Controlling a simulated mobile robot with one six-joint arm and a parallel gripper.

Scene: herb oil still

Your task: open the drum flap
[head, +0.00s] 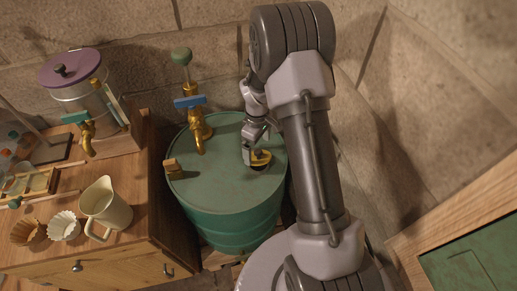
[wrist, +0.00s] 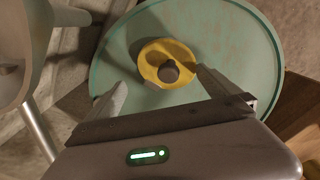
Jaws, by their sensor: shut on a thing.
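The green drum (head: 225,200) stands in the middle of the head view, and its round lid (wrist: 240,30) fills much of the wrist view. On the lid is the yellow drum flap (head: 262,157), which also shows in the wrist view (wrist: 153,58) as a yellow disc with a dark round knob in its middle. A dark patch shows just below the flap in the head view; I cannot tell whether it is an opening or shadow. My gripper (head: 253,156) is down at the lid, shut on the flap, with a finger on each side in the wrist view (wrist: 163,82).
A brass tap with a blue handle (head: 190,101) and a small wooden block (head: 173,168) are on the drum's left part. The wooden cabinet (head: 125,245) at left bears a cream jug (head: 108,205) and a purple-lidded pot (head: 70,68). Stone walls stand close behind.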

